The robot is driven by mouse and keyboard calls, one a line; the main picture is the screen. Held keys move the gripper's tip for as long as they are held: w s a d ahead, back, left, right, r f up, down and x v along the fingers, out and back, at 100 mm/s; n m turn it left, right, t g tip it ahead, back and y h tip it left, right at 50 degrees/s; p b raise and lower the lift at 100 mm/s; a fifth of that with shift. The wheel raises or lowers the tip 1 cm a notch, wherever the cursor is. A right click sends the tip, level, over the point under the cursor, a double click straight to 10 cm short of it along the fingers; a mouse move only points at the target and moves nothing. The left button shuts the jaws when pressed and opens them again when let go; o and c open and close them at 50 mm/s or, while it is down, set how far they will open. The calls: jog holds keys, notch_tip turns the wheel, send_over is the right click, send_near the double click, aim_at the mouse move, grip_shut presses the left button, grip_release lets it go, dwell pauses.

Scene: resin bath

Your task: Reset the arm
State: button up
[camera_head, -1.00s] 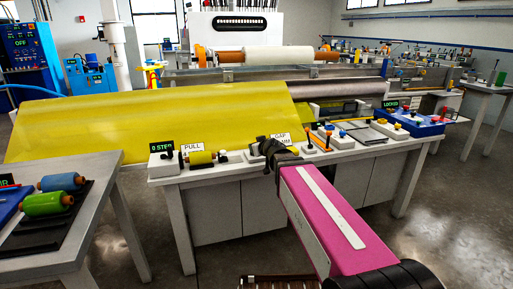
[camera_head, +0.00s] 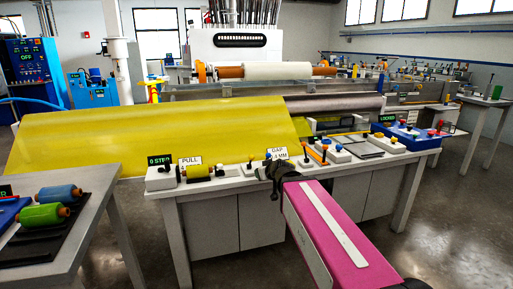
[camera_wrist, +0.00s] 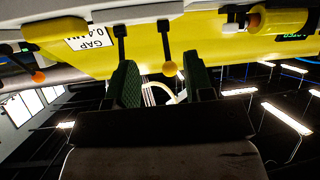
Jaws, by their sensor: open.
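My gripper (camera_head: 274,172) is at the end of my magenta arm, at the front edge of the white bench, just below the GAP sign (camera_head: 277,153). In the wrist view my gripper (camera_wrist: 163,86) shows two dark green-padded fingers spread apart, with nothing held between them. Another orange-knobbed lever (camera_wrist: 38,76) is to the left there.
A grey table (camera_head: 85,195) with green and blue rollers stands at the left. Floor at the lower right (camera_head: 440,225) is clear.

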jog(key=s+d+f+m+g+h, duration=0.2)
jog(key=s+d+f+g, duration=0.3)
jog(key=f, duration=0.6)
jog(key=s+d+f+m+g+h, duration=0.3)
jog(key=s+d+f+g, duration=0.3)
jog(key=s+d+f, duration=0.3)
notch_tip(320, 180, down, 3)
jog(key=shift+s+d+r+m, duration=0.1)
jog(key=shift+s+d+m, duration=0.25)
jog(key=shift+s, duration=0.4)
